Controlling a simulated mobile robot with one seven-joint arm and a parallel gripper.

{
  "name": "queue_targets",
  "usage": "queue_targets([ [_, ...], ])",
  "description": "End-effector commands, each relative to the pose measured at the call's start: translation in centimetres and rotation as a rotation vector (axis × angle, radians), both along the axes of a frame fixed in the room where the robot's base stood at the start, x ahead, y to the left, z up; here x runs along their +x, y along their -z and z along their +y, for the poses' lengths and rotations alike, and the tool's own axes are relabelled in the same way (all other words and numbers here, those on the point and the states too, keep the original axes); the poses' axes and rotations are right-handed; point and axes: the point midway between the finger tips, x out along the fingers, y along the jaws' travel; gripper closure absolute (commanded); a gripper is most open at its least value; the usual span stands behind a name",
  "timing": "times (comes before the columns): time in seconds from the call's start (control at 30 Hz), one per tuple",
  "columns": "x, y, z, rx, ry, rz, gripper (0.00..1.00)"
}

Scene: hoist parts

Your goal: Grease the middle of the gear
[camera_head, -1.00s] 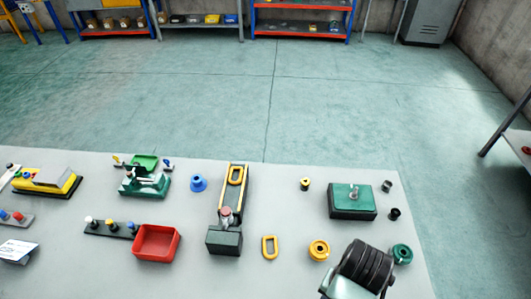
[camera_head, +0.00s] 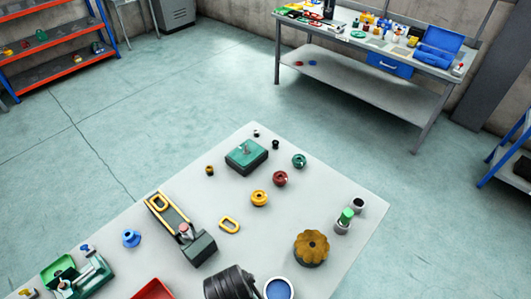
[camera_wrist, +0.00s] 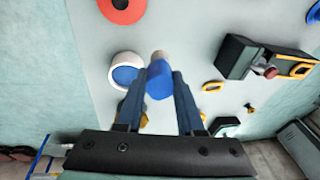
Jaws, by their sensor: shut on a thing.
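A brown-gold lobed wheel (camera_head: 312,244) with a hole in its middle lies near the table's right edge in the head view; it is the most gear-like thing there. My gripper (camera_wrist: 159,76) in the wrist view is shut on a blue tool (camera_wrist: 159,84) with a tan tip (camera_wrist: 158,56), apparently a brush. The tool is above the table beside a white pot with a blue inside (camera_wrist: 124,72). The pot (camera_head: 279,288) also shows at the bottom of the head view. My fingertips do not show in the head view. A red round part (camera_wrist: 122,6) is cut off at the wrist view's top.
A dark block with a yellow link (camera_head: 196,247), a loose yellow link (camera_head: 229,224), yellow and red spools (camera_head: 259,198) and a green-topped grey cylinder (camera_head: 345,218) stand on the table. Bare tabletop lies between the spools and the lobed wheel.

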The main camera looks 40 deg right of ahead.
Motion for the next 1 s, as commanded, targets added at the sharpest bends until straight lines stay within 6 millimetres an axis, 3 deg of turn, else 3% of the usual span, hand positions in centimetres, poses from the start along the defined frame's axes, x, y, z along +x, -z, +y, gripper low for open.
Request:
queue_targets([
  [0.03, -0.6, -1.2, -1.0, -0.014, 0.12, -0.012, 1.0],
  [0.2, -2.3, -2.4, -3.8, -0.062, 0.479, -0.047, 1.0],
  [0.4, -3.7, -3.1, -5.7, -0.106, 0.733, -0.06, 1.0],
  [0.67, -4.1, -2.3, -6.2, -0.118, 0.802, -0.063, 1.0],
  [1.0, -4.0, 1.0, -6.1, -0.117, 0.798, -0.063, 1.0],
])
